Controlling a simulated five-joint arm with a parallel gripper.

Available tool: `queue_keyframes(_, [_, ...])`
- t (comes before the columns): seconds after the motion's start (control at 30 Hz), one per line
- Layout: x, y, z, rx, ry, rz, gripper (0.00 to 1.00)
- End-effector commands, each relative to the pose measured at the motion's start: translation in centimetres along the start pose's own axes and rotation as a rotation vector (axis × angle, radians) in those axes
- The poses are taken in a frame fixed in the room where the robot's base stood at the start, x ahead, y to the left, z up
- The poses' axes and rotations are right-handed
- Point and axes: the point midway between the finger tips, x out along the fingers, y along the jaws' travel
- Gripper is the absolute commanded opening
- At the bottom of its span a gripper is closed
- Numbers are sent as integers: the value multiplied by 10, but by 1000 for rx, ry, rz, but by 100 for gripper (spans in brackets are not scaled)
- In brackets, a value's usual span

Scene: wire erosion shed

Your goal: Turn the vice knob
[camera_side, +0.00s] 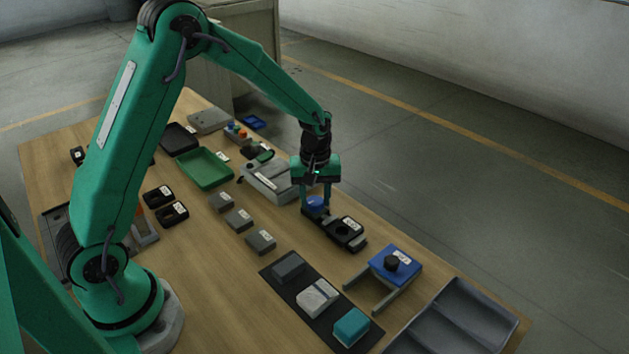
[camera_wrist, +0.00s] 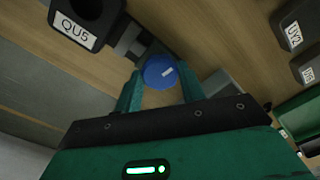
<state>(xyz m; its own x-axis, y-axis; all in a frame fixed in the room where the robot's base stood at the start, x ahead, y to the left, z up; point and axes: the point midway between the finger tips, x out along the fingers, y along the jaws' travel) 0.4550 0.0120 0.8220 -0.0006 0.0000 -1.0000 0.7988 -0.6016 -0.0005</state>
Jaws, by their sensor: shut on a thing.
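The vice knob (camera_side: 316,202) is a round blue cap under my gripper in the side view. The black vice body (camera_side: 345,231) lies beside the knob on the table. Its label reads QU5 in the wrist view (camera_wrist: 82,22).
A blue block with a black knob (camera_side: 391,263) stands on a grey frame at the front right. A dark mat (camera_side: 302,284) bears several blocks. A grey tray (camera_side: 455,318) is at the near corner, and a green tray (camera_side: 204,168) lies further back.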

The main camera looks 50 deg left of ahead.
Motion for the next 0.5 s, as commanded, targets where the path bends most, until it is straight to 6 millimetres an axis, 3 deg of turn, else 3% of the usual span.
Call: queue_keyframes(0.5, [-1,1,-1,-190,2,3,17])
